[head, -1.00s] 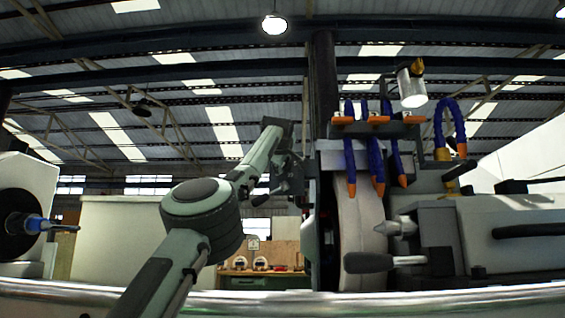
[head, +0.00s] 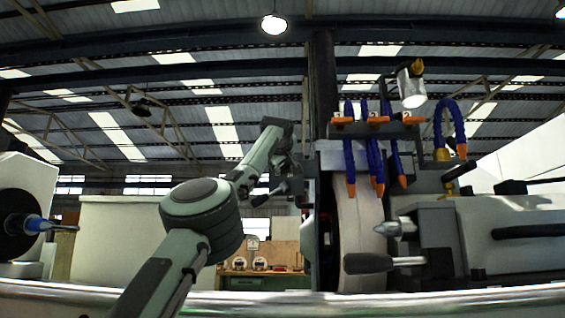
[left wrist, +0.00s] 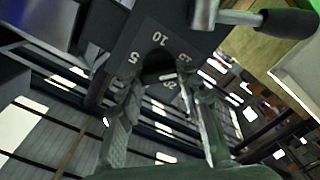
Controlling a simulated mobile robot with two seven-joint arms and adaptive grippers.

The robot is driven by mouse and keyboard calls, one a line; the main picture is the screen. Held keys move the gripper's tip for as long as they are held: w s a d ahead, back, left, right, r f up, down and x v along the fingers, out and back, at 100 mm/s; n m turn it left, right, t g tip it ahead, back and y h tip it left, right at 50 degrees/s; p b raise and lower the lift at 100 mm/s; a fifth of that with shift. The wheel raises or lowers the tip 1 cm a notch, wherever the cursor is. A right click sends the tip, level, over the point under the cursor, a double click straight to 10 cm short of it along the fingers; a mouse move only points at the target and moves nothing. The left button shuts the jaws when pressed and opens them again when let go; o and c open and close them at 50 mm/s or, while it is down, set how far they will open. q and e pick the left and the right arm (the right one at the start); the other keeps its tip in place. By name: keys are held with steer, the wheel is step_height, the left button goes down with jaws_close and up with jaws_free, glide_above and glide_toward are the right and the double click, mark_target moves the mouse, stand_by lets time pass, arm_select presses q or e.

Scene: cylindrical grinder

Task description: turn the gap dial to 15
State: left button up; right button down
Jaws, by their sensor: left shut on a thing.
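The gap dial (left wrist: 158,68) is a dark round knob on a dark plate (left wrist: 125,45) in the left wrist view. In the head view my left gripper (head: 279,172) is at the left side of the grinder's wheel housing, and the dial is hidden there. My right gripper is in neither view.
A metal lever with a black grip (left wrist: 285,22) sticks out close beside the plate. The grinding wheel (head: 358,225) and blue coolant hoses (head: 377,150) are right of my gripper. A pointed workhead centre (head: 40,224) stands at far left. A metal rail (head: 400,302) crosses the front.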

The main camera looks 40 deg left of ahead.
arm_select(q)
steer(key=o, duration=1.2)
steer(key=shift+c, duration=0.2)
